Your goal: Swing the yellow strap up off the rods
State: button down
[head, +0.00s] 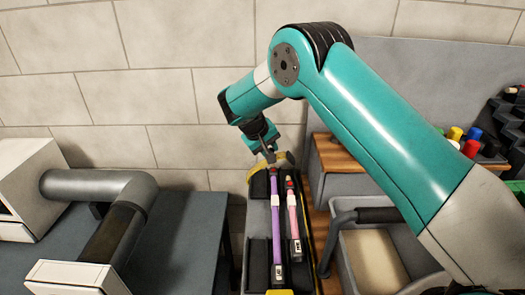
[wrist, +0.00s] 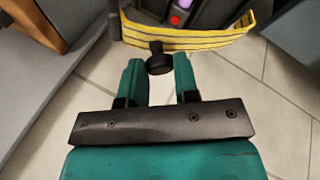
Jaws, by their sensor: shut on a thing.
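The yellow strap (wrist: 205,41) has dark stripes and curves round the end of the rod holder in the wrist view. In the head view, the strap (head: 256,170) shows at the holder's far end, partly hidden by my gripper (head: 267,150). A black knob (wrist: 158,61) stands out from the strap, between the teal fingertips of my gripper (wrist: 159,70), which is shut on it. A purple rod (head: 276,225) and a pink rod (head: 293,215) lie side by side in the dark holder (head: 258,235). Their visible lengths are uncovered; their far ends are close to the strap.
A grey bin (head: 342,255) with a dark handle stands right of the holder, by a wooden-topped unit (head: 343,155). Tiled floor (wrist: 270,120) is clear below the strap.

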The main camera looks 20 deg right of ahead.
jog(key=w+a+p, duration=0.2)
jog(key=w+a, duration=0.1)
jog(key=a, duration=0.6)
jog(key=shift+a, duration=0.2)
dwell(0.3)
jog(key=c, duration=0.8)
grip_release()
jog(key=shift+c, duration=0.2)
jog(key=shift+r, duration=0.15)
